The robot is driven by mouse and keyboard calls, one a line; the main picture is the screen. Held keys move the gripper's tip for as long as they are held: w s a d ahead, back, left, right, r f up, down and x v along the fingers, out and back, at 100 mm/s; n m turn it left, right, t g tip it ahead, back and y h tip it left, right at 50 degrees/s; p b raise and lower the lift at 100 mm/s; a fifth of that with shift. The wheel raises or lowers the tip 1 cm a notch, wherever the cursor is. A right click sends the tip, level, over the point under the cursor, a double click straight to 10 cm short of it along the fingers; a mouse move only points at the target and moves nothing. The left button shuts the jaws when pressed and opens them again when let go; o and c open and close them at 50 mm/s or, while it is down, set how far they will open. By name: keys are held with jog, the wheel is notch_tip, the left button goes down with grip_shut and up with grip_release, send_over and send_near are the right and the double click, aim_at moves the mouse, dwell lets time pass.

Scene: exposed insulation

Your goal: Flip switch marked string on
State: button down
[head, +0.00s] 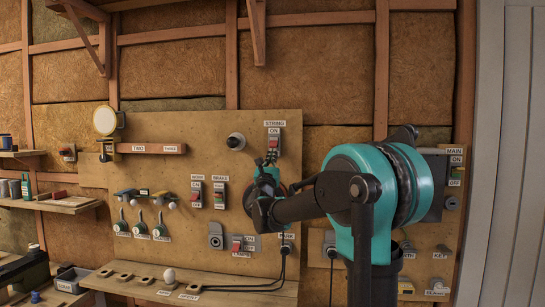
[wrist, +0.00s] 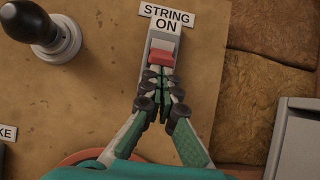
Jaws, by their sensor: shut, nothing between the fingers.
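The switch marked STRING (head: 274,139) is at the upper right of the wooden panel in the head view, with an ON label above its rocker. In the wrist view the switch (wrist: 163,53) has a grey housing with a pale upper face and a red lower part. My gripper (head: 271,158) is just below the switch in the head view. In the wrist view my gripper (wrist: 162,78) is shut and empty, its fingertips at the lower edge of the red part. I cannot tell whether they touch it. The fingers hide the bottom of the housing.
A black round knob (wrist: 35,22) on a white base is left of the switch. A grey box (wrist: 300,140) stands at the right in the wrist view. A wooden shelf (head: 235,297) runs below.

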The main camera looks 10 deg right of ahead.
aim_at(274, 142)
jog(key=shift+s+r+g, duration=0.15)
jog(key=shift+r+g, duration=0.05)
jog(key=shift+g, duration=0.2)
jog(key=shift+s+a+r+g+y, duration=0.15)
jog(key=shift+s+r+g+y, duration=0.15)
jog(key=shift+r+g, duration=0.3)
jog(key=shift+s+a+r+g+y, duration=0.1)
jog(key=shift+s+r+g+y, duration=0.15)
jog(key=shift+r+g, duration=0.35)
jog(key=r+v, duration=0.1)
jog(key=v, duration=1)
jog(key=shift+s+a, duration=0.15)
jog(key=shift+s, duration=0.3)
